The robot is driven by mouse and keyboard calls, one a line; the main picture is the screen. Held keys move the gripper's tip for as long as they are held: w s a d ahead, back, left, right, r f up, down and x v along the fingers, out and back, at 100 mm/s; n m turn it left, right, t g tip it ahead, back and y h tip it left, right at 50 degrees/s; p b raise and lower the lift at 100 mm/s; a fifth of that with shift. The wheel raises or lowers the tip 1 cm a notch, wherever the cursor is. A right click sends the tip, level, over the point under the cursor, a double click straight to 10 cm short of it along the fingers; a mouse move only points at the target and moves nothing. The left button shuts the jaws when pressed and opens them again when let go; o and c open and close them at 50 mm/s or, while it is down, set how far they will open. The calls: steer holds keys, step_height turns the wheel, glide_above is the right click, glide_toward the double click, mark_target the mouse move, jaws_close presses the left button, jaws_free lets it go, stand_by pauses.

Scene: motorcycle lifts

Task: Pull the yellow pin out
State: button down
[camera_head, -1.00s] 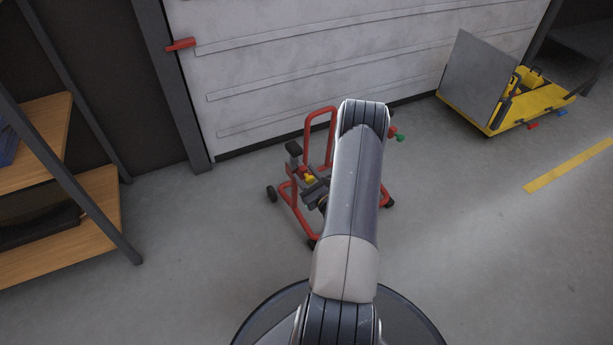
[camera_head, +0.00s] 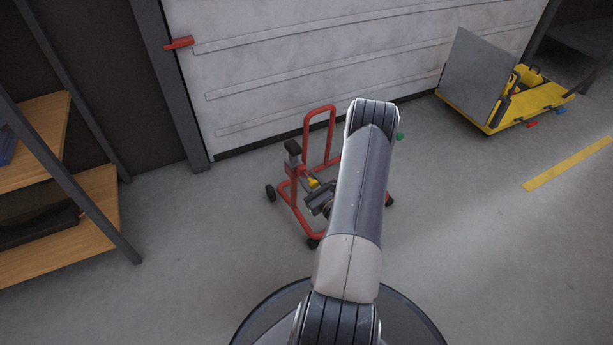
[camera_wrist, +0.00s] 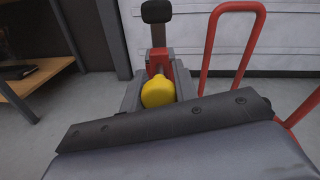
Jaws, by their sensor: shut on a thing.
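The yellow pin (camera_head: 313,183) shows as a small yellow spot at the red stand (camera_head: 320,112) in the head view. In the wrist view its rounded yellow head (camera_wrist: 158,92) is in the middle, in front of a red upright part (camera_wrist: 158,62). My gripper (camera_wrist: 158,82) is shut on the pin head, with one grey finger on each side. In the head view my gripper (camera_head: 317,190) is beside the stand's upright, partly behind my arm. The pin's shaft is hidden, so I cannot tell how far it sits in the stand.
A black pad (camera_head: 292,147) tops the stand's post. A shelf (camera_head: 60,225) stands at the left. A pale shutter (camera_head: 330,60) is behind. A yellow cart (camera_head: 500,115) is at the right. The floor around the stand is clear.

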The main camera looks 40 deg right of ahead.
steer(key=c, duration=1.1)
jaws_free()
steer(key=shift+s, duration=0.15)
steer(key=s+a+p, duration=0.1)
steer(key=s+p, duration=0.2)
steer(key=s, duration=0.7)
steer(key=shift+s+a, duration=0.25)
steer(key=shift+s, duration=0.05)
steer(key=shift+w, duration=0.1)
steer(key=w+b, duration=0.1)
steer(key=w, duration=0.3)
steer(key=w+d, duration=0.1)
steer(key=w, duration=0.4)
steer(key=w+d+b, duration=0.1)
steer(key=w, duration=0.3)
steer(key=shift+w+b, duration=0.2)
steer(key=shift+b, duration=0.15)
